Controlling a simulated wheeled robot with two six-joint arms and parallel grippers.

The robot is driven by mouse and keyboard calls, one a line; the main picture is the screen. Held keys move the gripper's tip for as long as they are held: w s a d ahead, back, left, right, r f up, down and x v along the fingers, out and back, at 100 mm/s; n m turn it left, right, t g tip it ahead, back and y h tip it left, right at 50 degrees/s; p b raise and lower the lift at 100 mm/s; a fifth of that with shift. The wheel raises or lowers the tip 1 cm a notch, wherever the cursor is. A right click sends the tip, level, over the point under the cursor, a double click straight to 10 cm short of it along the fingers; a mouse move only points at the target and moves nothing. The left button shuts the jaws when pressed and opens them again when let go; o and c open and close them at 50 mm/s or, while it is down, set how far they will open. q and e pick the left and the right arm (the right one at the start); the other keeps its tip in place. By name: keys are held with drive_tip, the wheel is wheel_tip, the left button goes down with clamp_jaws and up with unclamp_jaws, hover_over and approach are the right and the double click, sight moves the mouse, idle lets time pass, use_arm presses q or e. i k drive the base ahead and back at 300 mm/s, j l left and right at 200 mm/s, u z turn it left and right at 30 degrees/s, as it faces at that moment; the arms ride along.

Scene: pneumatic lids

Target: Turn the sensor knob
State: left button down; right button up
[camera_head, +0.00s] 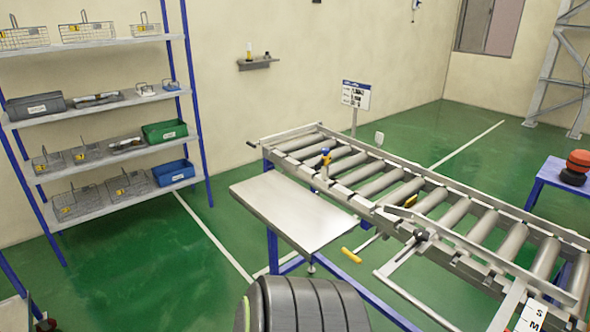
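A small blue and yellow device (326,158) stands on a short post at the near side rail of the roller conveyor (350,190). It may be the sensor, but a knob on it is too small to make out. A small white disc (379,138) stands at the far rail, roughly opposite it. A black knob-like part (421,235) sits on the near rail further right, by a metal bar. I cannot tell which part is the sensor knob. Neither of my grippers is in view.
A grey side table (292,212) adjoins the conveyor. A dark ribbed object (305,305) fills the bottom middle. A yellow handle (351,255) juts below the conveyor. Shelves with baskets and bins (95,145) stand left. Green floor (190,270) is open between shelves and table.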

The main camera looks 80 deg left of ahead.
sight(326, 150)
drive_tip(key=u, duration=2.55)
drive_tip(key=i+j+z, duration=0.1)
drive_tip(key=z, duration=0.35)
drive_tip(key=j+z, duration=0.35)
drive_tip(key=z, duration=0.15)
drive_tip(key=j+z, duration=0.3)
drive_tip(key=z, duration=0.15)
